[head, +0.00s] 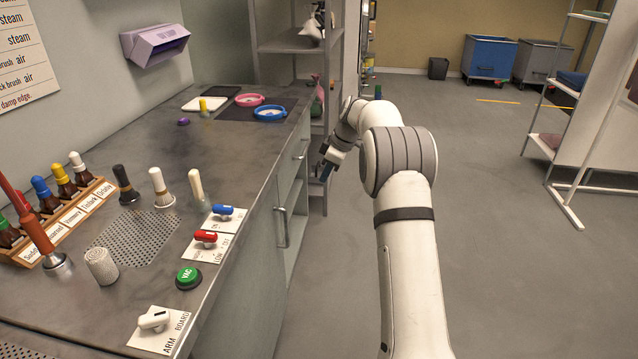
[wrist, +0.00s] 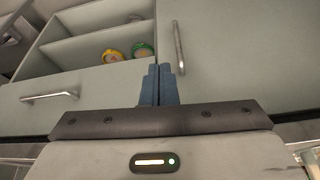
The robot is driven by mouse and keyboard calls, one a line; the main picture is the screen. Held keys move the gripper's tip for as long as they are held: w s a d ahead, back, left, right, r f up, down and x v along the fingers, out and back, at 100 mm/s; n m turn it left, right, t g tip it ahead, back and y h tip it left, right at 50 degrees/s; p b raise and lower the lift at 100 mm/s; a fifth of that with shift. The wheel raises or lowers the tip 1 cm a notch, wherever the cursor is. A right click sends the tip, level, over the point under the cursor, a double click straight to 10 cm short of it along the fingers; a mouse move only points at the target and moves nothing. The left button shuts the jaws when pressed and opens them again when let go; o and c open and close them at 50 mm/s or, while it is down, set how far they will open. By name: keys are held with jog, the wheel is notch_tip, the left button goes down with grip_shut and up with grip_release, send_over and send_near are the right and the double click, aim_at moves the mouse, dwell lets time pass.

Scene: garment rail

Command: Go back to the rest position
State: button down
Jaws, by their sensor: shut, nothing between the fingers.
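My gripper (head: 327,170) is at the end of my white arm, beside the front of the grey counter (head: 130,215) and over the floor in the head view. In the wrist view its two blue fingers (wrist: 159,88) are together with nothing between them. They point at the counter's cabinet front, near a drawer handle (wrist: 50,97) and an upright door handle (wrist: 178,48).
The counter top holds several brushes (head: 160,185), a bottle rack (head: 60,220), switches (head: 205,238) and a green button (head: 188,277). A shelf rack (head: 290,42) stands beyond it. A white garment rail (head: 570,215) is at the right. The floor (head: 500,260) between is clear.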

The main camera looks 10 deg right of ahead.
jog(key=s+a+r+m+h+p, duration=0.3)
jog(key=s+r+m+p, duration=0.55)
jog(key=s+r, duration=1.25)
jog(key=s+m+h+p, duration=0.1)
jog(key=s+m+p, duration=0.3)
jog(key=s, duration=2)
jog(key=a+p, duration=0.1)
jog(key=p, duration=0.4)
jog(key=shift+r+t, duration=0.3)
jog(key=shift+r, duration=0.05)
jog(key=shift+s, duration=0.15)
